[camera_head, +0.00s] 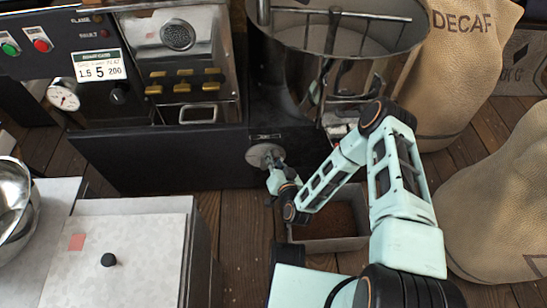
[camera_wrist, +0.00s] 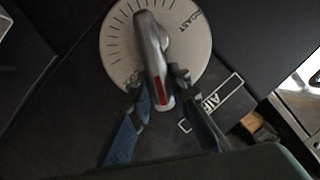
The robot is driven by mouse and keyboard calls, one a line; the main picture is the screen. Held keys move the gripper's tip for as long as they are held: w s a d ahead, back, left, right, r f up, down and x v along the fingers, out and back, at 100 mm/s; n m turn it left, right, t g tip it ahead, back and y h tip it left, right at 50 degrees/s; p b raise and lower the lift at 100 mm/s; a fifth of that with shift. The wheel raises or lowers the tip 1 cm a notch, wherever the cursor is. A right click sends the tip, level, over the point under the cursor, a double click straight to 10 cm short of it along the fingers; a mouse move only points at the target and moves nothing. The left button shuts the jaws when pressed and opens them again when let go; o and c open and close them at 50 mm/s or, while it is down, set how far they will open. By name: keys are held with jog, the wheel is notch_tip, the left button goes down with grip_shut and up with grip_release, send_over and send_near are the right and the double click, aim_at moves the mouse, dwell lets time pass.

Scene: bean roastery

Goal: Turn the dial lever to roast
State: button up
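The dial (camera_wrist: 118,45) is a round pale plate with tick marks, on a dark panel. The word ROAST is printed at its upper right; lettering at its lower left is partly hidden. The silver dial lever (camera_wrist: 152,55) has a red mark near its end and points down, slightly right, in the wrist view. My gripper (camera_wrist: 161,90) has its blue-grey fingers on both sides of the lever's lower part, close against it. In the head view the dial (camera_head: 265,155) is on the roaster's dark front, with my gripper (camera_head: 276,172) at it; the lever is mostly hidden there.
Below my arm is a grey bin (camera_head: 335,243) with brown contents. The round cooling tray (camera_head: 350,35) is above, burlap sacks (camera_head: 500,190) are at right, and a pale counter (camera_head: 120,260) is at left.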

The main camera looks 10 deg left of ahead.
aim_at(260, 152)
grip_shut()
jog(key=shift+r, duration=0.1)
jog(key=shift+s+a+r+n+h+p, duration=0.1)
jog(key=shift+a+r+n+h+p, duration=0.4)
jog(key=shift+n+p, duration=0.4)
jog(key=shift+s+a+n+h+p, duration=0.15)
jog(key=shift+a+n+h+p, duration=0.35)
jog(key=shift+a+n+p, duration=0.3)
jog(key=shift+s+a+f+n+t+h, duration=0.15)
jog(key=shift+a+n+t+h, duration=0.15)
jog(key=shift+a+n+h, duration=0.5)
jog(key=shift+s+a+f+n+t+h+b, duration=0.15)
jog(key=shift+a+n+h, duration=0.25)
jog(key=shift+n, duration=0.4)
jog(key=shift+s+a+f+n+t+h+b, duration=0.1)
jog(key=shift+a+f+n+t+h+b, duration=0.15)
jog(key=shift+n+h, duration=0.4)
jog(key=shift+n, duration=0.25)
